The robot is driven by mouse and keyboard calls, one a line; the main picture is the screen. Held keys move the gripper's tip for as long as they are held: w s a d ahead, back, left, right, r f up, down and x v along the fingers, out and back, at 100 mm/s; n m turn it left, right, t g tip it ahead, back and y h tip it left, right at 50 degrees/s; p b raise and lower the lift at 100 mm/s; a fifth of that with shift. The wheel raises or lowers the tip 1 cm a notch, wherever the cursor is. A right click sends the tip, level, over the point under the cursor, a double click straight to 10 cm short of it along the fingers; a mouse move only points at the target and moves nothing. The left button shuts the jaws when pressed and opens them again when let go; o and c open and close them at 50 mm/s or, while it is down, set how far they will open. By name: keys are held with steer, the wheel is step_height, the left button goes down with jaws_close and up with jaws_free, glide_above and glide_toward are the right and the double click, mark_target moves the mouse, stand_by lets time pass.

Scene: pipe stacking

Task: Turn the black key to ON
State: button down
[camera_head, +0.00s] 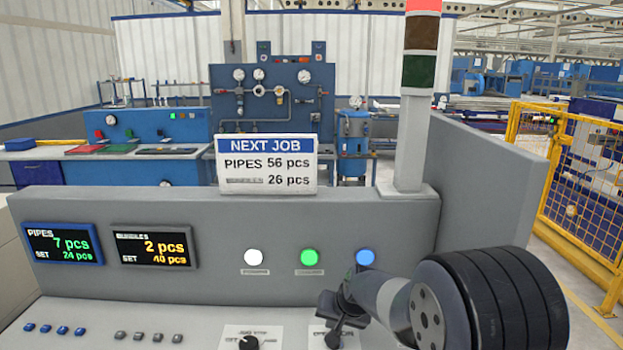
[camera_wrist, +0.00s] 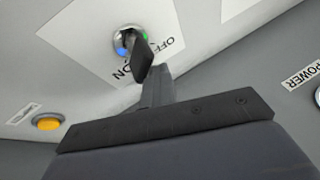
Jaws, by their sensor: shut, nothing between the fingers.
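The black key (camera_wrist: 144,64) stands out of a round metal lock (camera_wrist: 126,41) on a white plate (camera_wrist: 85,35) with OFF and ON lettering. The lock shows a blue mark and a green mark. In the wrist view my gripper (camera_wrist: 158,82) is shut and empty, its fingertips right beside the key. I cannot tell whether they touch. In the head view my gripper (camera_head: 338,310) is over the white plate (camera_head: 318,336) at the lower middle, and the key cannot be made out there. The plate's lettering is partly covered.
A black rotary knob (camera_head: 249,342) on another white plate lies left of my gripper. White, green (camera_head: 309,257) and blue (camera_head: 365,257) buttons line the upright panel behind. A yellow button (camera_wrist: 47,122) and a POWER label (camera_wrist: 302,75) show in the wrist view. A signal tower (camera_head: 411,130) rises behind the panel.

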steer(key=shift+s+d+f+p, duration=0.15)
steer(key=shift+s+d+p, duration=0.1)
steer(key=shift+s+p, duration=0.05)
step_height(320, 180, up, 5)
steer(key=p, duration=0.3)
steer(key=shift+d, duration=0.1)
steer(key=shift+r+p, duration=0.35)
steer(key=shift+r, duration=0.1)
steer(key=shift+a, duration=0.2)
steer(key=shift+r, duration=0.1)
